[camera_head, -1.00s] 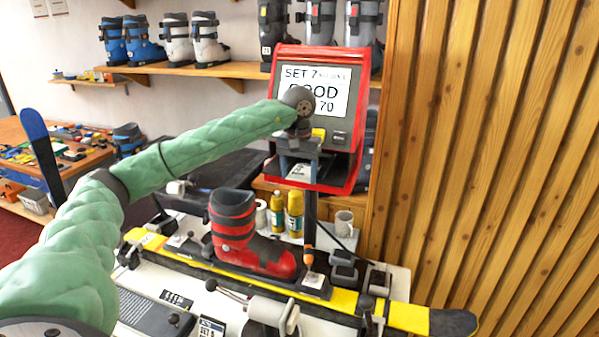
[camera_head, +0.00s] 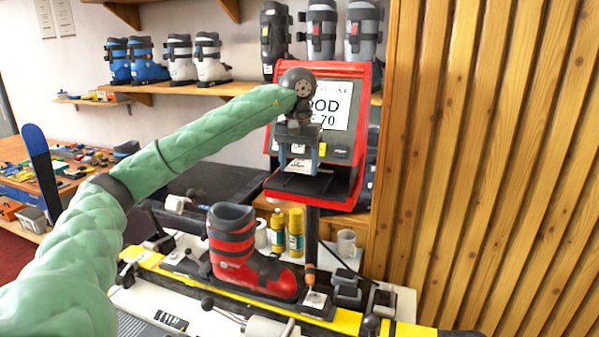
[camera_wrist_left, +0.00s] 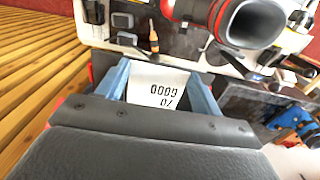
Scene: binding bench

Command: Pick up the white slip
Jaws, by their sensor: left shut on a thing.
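The white slip (camera_head: 297,166) is between the fingers of my left gripper (camera_head: 299,155), in front of the red machine (camera_head: 366,135) and above its dark tray. In the left wrist view the slip (camera_wrist_left: 158,88) shows upside-down print reading GOOD and 70. The two blue-grey fingers (camera_wrist_left: 160,76) of my left gripper are on either side of it. My left gripper is shut on the slip. Its arm hides part of the machine's screen (camera_head: 335,105). My right gripper is not in view.
A red ski boot (camera_head: 232,245) stands on a yellow ski (camera_head: 345,321) across the bench below. Two yellow bottles (camera_head: 296,232), a mug (camera_head: 346,243) and an orange-handled tool (camera_head: 310,275) stand near. A slatted wood wall (camera_head: 490,150) closes the right side.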

